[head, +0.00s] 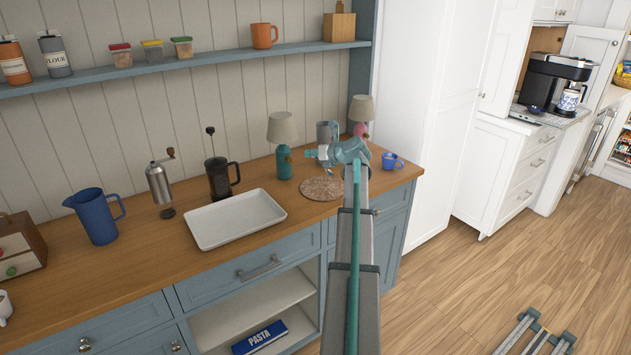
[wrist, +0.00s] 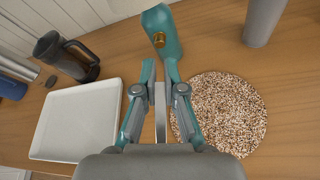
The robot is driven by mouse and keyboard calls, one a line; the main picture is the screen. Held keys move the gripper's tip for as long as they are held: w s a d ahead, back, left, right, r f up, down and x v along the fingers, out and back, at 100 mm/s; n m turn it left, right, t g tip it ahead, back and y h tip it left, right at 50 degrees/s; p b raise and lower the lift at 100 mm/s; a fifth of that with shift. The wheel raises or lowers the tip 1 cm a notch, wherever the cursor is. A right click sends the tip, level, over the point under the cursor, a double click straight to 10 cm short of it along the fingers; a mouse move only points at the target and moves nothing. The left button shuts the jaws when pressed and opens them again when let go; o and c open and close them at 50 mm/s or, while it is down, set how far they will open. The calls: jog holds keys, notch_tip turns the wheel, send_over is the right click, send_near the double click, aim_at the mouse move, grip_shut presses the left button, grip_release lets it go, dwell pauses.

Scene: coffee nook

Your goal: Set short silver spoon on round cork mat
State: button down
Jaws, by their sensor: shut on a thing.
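The short silver spoon (wrist: 160,112) shows as a narrow metal strip between the fingers of my gripper (wrist: 160,75) in the wrist view. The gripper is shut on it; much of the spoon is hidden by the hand. The round cork mat (wrist: 225,112), speckled brown and white, lies flat on the wooden counter just right of the fingers in that view. In the head view, my gripper (head: 318,154) is above the back of the mat (head: 321,190). I cannot make out the spoon clearly there.
A teal lamp (head: 284,162) stands behind and left of the mat, close to the fingertips in the wrist view (wrist: 160,30). A grey metal cylinder (wrist: 262,20) stands behind the mat. A white tray (head: 235,218) lies left; a blue cup (head: 391,162) stands right.

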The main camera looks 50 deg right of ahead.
jog(key=w+d+f+p, duration=0.1)
jog(key=w+d+f, duration=0.3)
jog(key=w+d+f+p, duration=0.1)
jog(key=w+d+f, duration=0.3)
jog(key=shift+w+d, duration=0.25)
jog(key=shift+w+d+f+p, duration=0.3)
jog(key=shift+f+p, duration=0.05)
jog(key=shift+f, duration=0.15)
jog(key=shift+w+d+f+p, duration=0.1)
jog(key=shift+f+p, duration=0.2)
jog(key=shift+f, duration=0.65)
jog(key=shift+w+d+f+p, duration=0.1)
jog(key=shift+f+p, duration=0.2)
jog(key=shift+f, duration=0.65)
jog(key=c, duration=1.3)
grip_release()
jog(key=shift+f, duration=0.15)
jog(key=shift+o, duration=0.2)
jog(key=b+v, duration=0.2)
jog(key=v, duration=1)
jog(key=shift+r, duration=0.25)
